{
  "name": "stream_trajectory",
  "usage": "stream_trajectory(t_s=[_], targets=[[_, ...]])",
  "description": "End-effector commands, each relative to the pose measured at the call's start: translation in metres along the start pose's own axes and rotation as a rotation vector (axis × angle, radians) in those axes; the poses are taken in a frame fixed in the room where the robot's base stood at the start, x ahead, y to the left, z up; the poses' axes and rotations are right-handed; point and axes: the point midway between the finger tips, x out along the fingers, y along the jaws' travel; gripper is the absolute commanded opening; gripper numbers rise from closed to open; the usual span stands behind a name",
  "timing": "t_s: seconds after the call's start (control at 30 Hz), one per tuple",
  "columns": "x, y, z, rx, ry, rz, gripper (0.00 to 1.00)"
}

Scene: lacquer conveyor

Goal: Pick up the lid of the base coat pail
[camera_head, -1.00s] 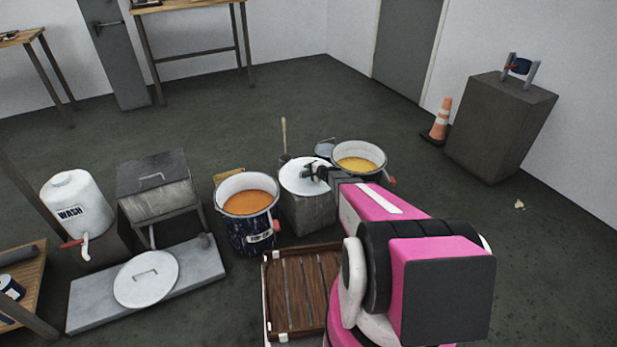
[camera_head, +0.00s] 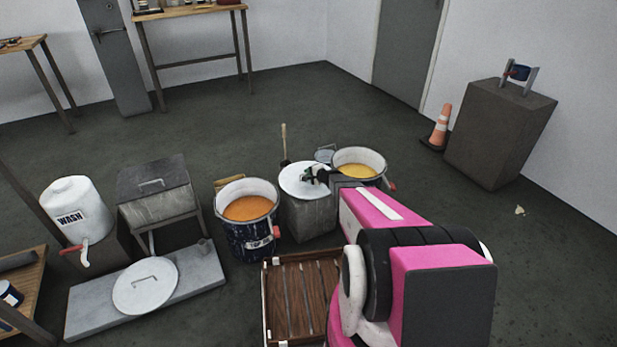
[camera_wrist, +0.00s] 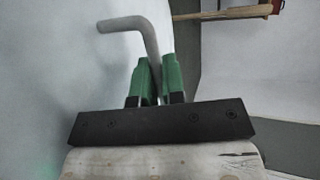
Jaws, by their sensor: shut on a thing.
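A round white lid (camera_head: 296,186) lies on top of a grey block (camera_head: 304,215) between two open pails. The left pail (camera_head: 250,238) is dark blue with orange contents; its label is too small to read. The right pail (camera_head: 360,156) has yellow contents. My gripper (camera_head: 312,174) is at the lid's handle. In the wrist view my gripper's green fingers (camera_wrist: 157,78) are shut on the grey bent handle (camera_wrist: 146,27), with the white lid face (camera_wrist: 60,70) beside it. Whether the lid is clear of the block cannot be told.
Another white lid (camera_head: 140,292) with a handle lies on a grey slab (camera_head: 200,277) at left. A wooden slatted crate (camera_head: 296,290) stands in front. A wash jug (camera_head: 75,200) and grey bin (camera_head: 152,190) are at left, a cone (camera_head: 437,125) at right. The floor behind is open.

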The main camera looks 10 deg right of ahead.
Motion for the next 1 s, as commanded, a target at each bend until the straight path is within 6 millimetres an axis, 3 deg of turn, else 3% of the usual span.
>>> stream_trajectory(t_s=[0.13,0.4,0.6,0.8,1.0], targets=[[-0.011,-0.026,0.008,-0.002,-0.001,-0.002,0.00],[-0.024,-0.049,0.070,-0.003,-0.002,-0.001,0.00],[-0.030,-0.063,0.105,-0.003,-0.002,0.000,0.00],[-0.032,-0.071,0.122,-0.003,-0.001,0.000,0.00],[-0.033,-0.082,0.126,-0.003,-0.002,-0.002,0.00]])
